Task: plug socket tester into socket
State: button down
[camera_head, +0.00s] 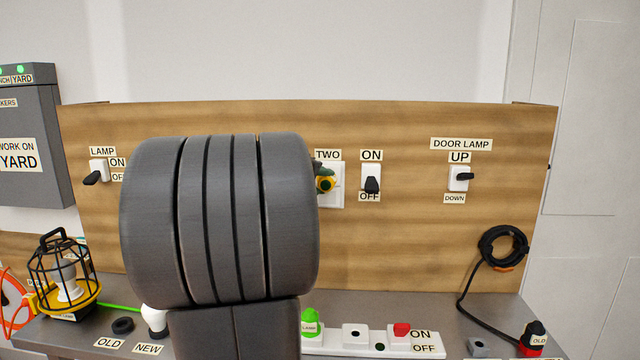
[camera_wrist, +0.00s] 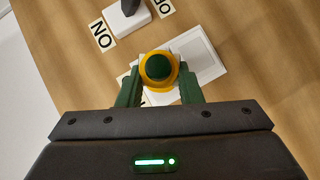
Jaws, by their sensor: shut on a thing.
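The socket tester, a round yellow piece with a dark green centre, is between my fingers in the wrist view (camera_wrist: 158,68). In the head view it shows as a small yellow and dark spot (camera_head: 326,184) just right of my large grey arm link. My gripper (camera_wrist: 160,84) has green fingers shut on the tester's sides. The white socket plate (camera_wrist: 203,58) lies behind the tester in the wrist view. In the head view the plate (camera_head: 337,199) sits on the wooden board under the label TWO. The tester overlaps the plate; whether its pins are in the socket is hidden.
A white switch (camera_head: 371,180) marked ON and OFF is right of the socket. The DOOR LAMP switch (camera_head: 459,179) is farther right. A white power strip (camera_head: 372,340) lies on the bench below. A caged lamp (camera_head: 66,275) stands at left. My arm hides the board's middle left.

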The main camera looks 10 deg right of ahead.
jog(key=shift+w+d, duration=0.3)
jog(key=shift+w, duration=0.6)
jog(key=c, duration=0.9)
grip_release()
jog(key=shift+a, duration=0.1)
jog(key=v, duration=1.3)
jog(key=shift+s+a+r+b, duration=0.2)
jog(key=shift+s+b, duration=0.1)
jog(key=shift+b, duration=0.1)
jog(key=x, duration=1.4)
jog(key=shift+f, duration=0.1)
jog(key=shift+s+a, duration=0.1)
